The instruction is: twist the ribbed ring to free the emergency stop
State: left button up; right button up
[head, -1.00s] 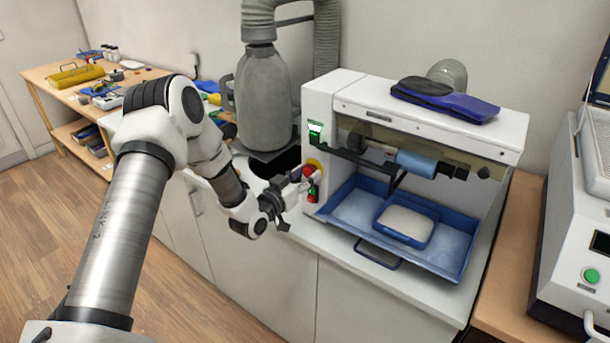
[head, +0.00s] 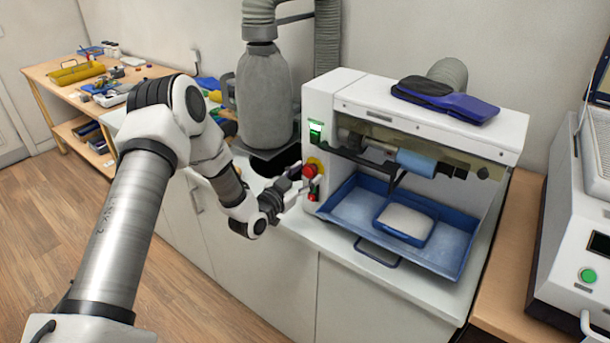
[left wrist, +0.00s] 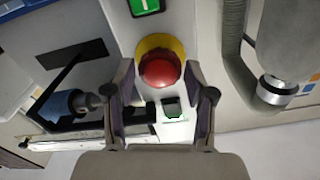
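The emergency stop is a red domed button (head: 309,170) on a yellow round base, on the left side of the white machine's front. In the left wrist view the red button (left wrist: 160,70) sits on its yellow base (left wrist: 158,45), just ahead of and between my fingers. I cannot make out ribs on any ring there. My left gripper (head: 299,181) is at the button in the head view. Its two fingers (left wrist: 164,82) stand apart in the left wrist view, one on each side; I cannot tell whether they touch the button. My right gripper is out of view.
A green-lit switch (head: 316,128) sits above the button on the machine (head: 345,82). A small dark green button (left wrist: 172,109) is close to the fingers. A blue tray (head: 457,247) juts out on the right. A grey dust bag (head: 264,100) hangs on the left.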

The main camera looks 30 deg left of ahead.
pick_arm(q)
jog(key=shift+s, duration=0.1)
jog(key=s+p, duration=0.1)
jog(key=s, duration=0.2)
jog(key=s+p, duration=0.1)
jog(key=s, duration=0.2)
jog(key=s+p, duration=0.2)
jog(key=s, duration=0.1)
jog(key=shift+a, duration=0.4)
jog(key=shift+f, duration=0.15)
